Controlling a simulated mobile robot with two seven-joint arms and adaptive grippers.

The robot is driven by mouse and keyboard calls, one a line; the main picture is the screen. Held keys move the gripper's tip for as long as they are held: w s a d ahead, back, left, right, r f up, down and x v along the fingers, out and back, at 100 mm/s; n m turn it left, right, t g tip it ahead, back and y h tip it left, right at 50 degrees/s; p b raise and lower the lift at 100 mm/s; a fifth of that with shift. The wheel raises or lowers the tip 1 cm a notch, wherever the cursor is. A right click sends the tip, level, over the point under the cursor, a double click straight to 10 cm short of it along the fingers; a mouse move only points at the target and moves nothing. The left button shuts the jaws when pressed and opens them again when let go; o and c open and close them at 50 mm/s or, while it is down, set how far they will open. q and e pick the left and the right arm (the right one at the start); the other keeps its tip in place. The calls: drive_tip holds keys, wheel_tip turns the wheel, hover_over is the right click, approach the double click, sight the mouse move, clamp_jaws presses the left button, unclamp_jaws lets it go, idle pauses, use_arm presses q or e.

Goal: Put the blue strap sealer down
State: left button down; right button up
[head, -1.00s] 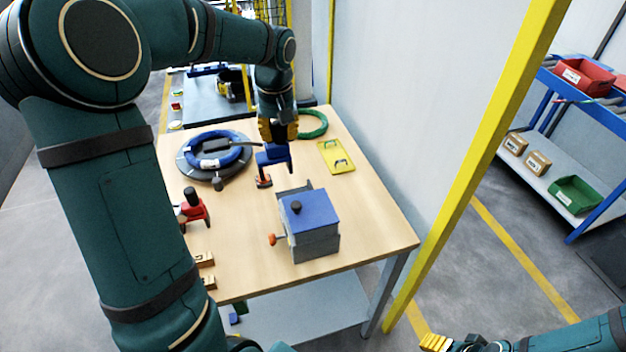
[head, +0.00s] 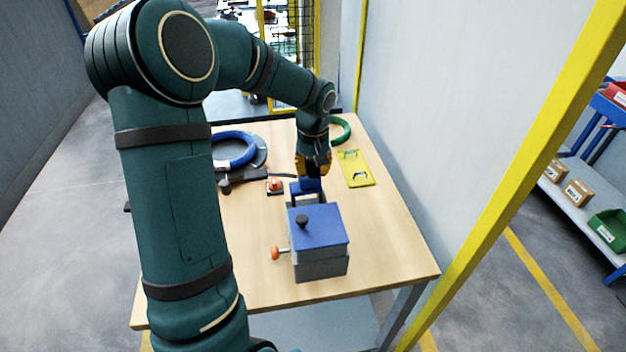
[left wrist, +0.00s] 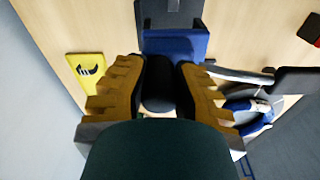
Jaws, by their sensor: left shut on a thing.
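The blue strap sealer (head: 308,186) is in my left gripper (head: 313,166), low over the table just behind the blue-lidded grey box. In the left wrist view its blue body (left wrist: 178,45) lies beyond the fingers, and its black handle (left wrist: 160,86) is between the two yellow-padded fingers (left wrist: 158,95). The gripper is shut on it. The grey box hides part of the sealer's lower side in the head view, so I cannot tell whether it touches the table. My right gripper is not in view.
The blue-lidded box (head: 318,228) with an orange knob stands at the front. A small orange-topped device (head: 275,186) is left of the sealer. A blue coil (head: 236,148), a green coil (head: 340,130) and a yellow plate (head: 355,168) lie farther back. The table's right side (head: 385,220) is clear.

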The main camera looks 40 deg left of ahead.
sight(313, 178)
use_arm(q)
drive_tip(key=shift+f+b, duration=0.3)
drive_tip(key=shift+f, duration=1.5)
drive_tip(key=shift+f, duration=0.1)
drive_tip(key=c, duration=0.9)
unclamp_jaws()
drive_tip(key=r+p, duration=0.1)
drive_tip(key=r, duration=0.5)
drive_tip(key=r+p, duration=0.1)
drive_tip(key=r, duration=0.5)
drive_tip(key=shift+s+d+r, duration=0.1)
drive_tip(key=shift+s+d, duration=0.1)
